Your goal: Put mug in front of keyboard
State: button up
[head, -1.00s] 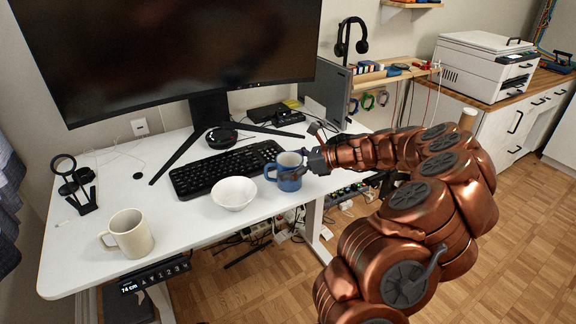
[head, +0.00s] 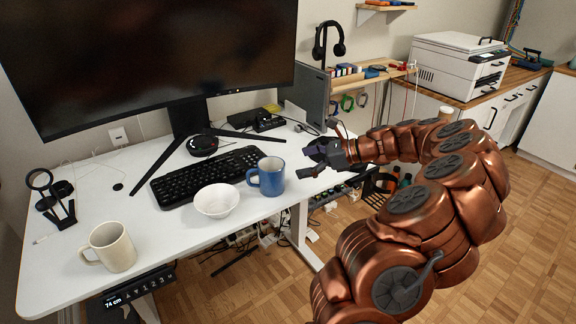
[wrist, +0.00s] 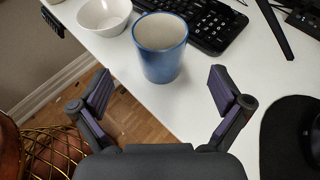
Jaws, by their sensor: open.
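A blue mug (head: 268,177) stands upright on the white desk, just right of a white bowl and by the right end of the black keyboard (head: 205,175). A cream mug (head: 112,248) stands at the desk's left front. My gripper (head: 318,160) is right of the blue mug, apart from it. In the wrist view my gripper (wrist: 162,92) is open and empty, with the blue mug (wrist: 160,52) beyond the gap between its fingers. The keyboard (wrist: 213,24) shows behind the mug there.
The white bowl (head: 216,201) sits in front of the keyboard, between the two mugs. The monitor (head: 160,60) and its stand fill the desk's back. A headphone stand (head: 41,187) is at the left. Bare desk (head: 165,225) lies between the bowl and the cream mug.

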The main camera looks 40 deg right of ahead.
jog(key=shift+v, duration=0.75)
jog(key=a+r+n+g+y, duration=0.1)
jog(key=a+r+n+g, duration=0.2)
jog(key=a, duration=0.6)
jog(key=a+n+g, duration=0.2)
jog(key=a+n, duration=0.4)
jog(key=a, duration=0.3)
jog(key=s+a+n+g+h, duration=0.1)
jog(key=s+a+n+g, duration=0.45)
jog(key=a, duration=0.65)
jog(key=s+a+f+n+g+h, duration=0.1)
jog(key=s+a+f+n+h, duration=0.1)
jog(key=s+n, duration=0.35)
jog(key=s+a+f+n+g+h, duration=0.1)
jog(key=s+a+f+n+h, duration=0.2)
jog(key=s, duration=0.5)
jog(key=s+d+f+n+h, duration=0.3)
jog(key=s+d+n, duration=0.1)
jog(key=s, duration=0.6)
jog(key=shift+s+n+g+h, duration=0.2)
jog(key=shift+n+g+h, duration=0.2)
jog(key=shift+n+g, duration=0.1)
jog(key=shift+d, duration=0.1)
notch_tip(320, 180, up, 18)
jog(key=t+p, duration=0.1)
jog(key=p, duration=1.6)
jog(key=shift+w, duration=0.45)
jog(key=shift+r, duration=0.1)
